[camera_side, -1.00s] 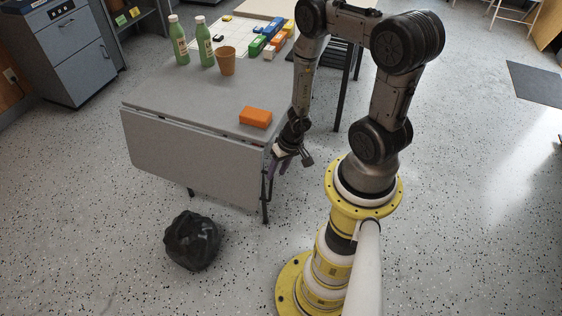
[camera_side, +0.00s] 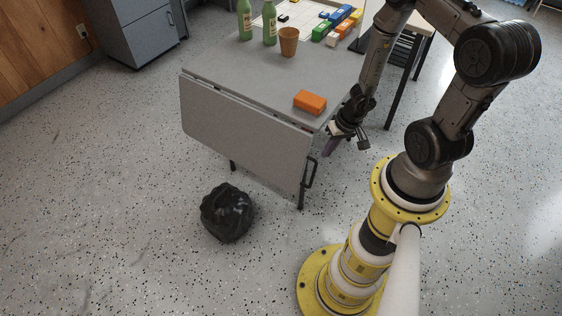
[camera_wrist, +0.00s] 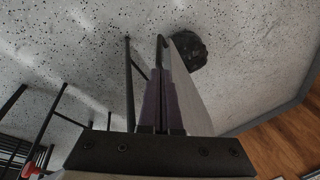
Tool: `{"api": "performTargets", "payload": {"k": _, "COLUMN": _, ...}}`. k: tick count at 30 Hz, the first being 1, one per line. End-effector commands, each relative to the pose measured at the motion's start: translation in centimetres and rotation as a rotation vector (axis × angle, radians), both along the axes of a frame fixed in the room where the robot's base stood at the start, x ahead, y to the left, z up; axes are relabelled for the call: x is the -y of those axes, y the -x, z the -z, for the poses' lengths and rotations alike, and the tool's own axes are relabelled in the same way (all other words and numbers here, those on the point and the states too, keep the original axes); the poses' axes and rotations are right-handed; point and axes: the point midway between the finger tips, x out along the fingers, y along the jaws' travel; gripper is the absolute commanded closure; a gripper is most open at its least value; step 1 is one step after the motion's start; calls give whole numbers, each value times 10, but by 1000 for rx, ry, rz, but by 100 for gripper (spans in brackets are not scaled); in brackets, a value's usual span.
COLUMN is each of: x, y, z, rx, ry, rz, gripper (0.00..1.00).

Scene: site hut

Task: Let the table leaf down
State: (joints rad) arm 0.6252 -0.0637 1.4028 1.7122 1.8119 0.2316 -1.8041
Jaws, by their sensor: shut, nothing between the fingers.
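The grey table leaf (camera_side: 245,130) hangs steeply down from the near edge of the grey table (camera_side: 255,70) in the side view. A black bent bar (camera_side: 311,172) shows at the leaf's right end. My gripper (camera_side: 330,147) is just right of the table's near right corner, fingers pointing down, apart from the leaf. In the wrist view the purple fingers of my gripper (camera_wrist: 160,75) are shut together and empty. The leaf (camera_wrist: 190,85) shows there as a pale panel right of the fingers, and the dark bar (camera_wrist: 161,45) rises beyond their tips.
An orange block (camera_side: 309,102) lies near the table's right edge. Two green bottles (camera_side: 269,25), a tan cup (camera_side: 289,42) and several coloured blocks (camera_side: 338,22) stand farther back. A black bag (camera_side: 227,212) sits on the floor before the leaf. Floor around it is clear.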

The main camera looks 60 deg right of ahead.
Motion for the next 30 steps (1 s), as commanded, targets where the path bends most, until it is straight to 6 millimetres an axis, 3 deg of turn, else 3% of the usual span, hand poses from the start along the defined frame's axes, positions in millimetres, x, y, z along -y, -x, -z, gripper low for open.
{"api": "performTargets", "payload": {"k": 10, "x": -1, "y": -6, "z": -51, "rx": 9, "ry": 7, "rz": -53, "gripper": 100}}
{"api": "performTargets", "payload": {"k": 20, "x": -36, "y": -75, "z": -60, "rx": 109, "ry": 84, "rz": -867, "gripper": 100}}
{"api": "performTargets", "payload": {"k": 30, "x": -92, "y": -140, "z": -57, "rx": 189, "ry": 186, "rz": -2094, "gripper": 100}}
